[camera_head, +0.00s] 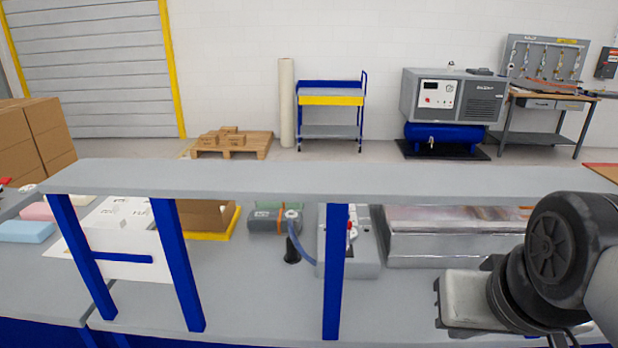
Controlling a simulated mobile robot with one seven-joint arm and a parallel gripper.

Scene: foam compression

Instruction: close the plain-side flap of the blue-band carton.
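I cannot pick out a carton with a clear blue band. A brown open carton (206,214) sits on the bench behind the shelf's blue posts, partly hidden by the shelf board and one post. Its flaps cannot be told apart. To its left, a white panel (130,243) has a short blue bar (122,258) across it; I cannot tell whether the bar belongs to it or to the shelf. My gripper (455,302) is low at the right, beside my dark wrist, far from the brown carton. Its fingers are not clear, and nothing is visibly held.
A grey raised shelf (330,180) on blue posts (336,270) crosses the view in front of me. Behind it are a yellow edge (232,222), a grey device (350,255), a silvery block (450,245), and pink and blue foam pieces (25,232). Bare bench (260,290) shows at centre front.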

